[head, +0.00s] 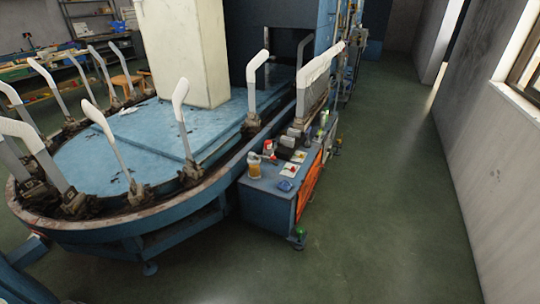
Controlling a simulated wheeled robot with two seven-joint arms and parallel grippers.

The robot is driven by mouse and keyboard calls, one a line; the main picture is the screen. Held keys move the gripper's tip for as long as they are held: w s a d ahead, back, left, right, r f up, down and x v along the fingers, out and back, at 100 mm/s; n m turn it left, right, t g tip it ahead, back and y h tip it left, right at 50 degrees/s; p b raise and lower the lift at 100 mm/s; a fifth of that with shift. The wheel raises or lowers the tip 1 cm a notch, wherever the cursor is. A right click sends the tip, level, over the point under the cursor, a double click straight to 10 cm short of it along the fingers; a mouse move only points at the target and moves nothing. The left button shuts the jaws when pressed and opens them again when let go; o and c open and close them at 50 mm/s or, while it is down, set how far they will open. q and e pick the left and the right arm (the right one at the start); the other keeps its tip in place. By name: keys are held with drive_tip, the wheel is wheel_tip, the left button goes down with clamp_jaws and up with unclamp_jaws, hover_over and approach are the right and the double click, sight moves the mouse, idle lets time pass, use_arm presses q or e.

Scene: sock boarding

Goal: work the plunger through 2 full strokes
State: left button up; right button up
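Neither of my grippers shows in the head view. No plunger can be made out for certain. A small amber container (254,170) stands at the left end of the blue cabinet top (262,186). A red and white item (269,149) is just behind it; it is too small to tell whether either has a plunger.
A round blue sock-boarding machine (140,150) with several upright white boards (181,105) fills the left. A dark block (287,141), small cards and a blue item (285,185) lie on the cabinet. The green floor (390,200) at right is clear up to the wall.

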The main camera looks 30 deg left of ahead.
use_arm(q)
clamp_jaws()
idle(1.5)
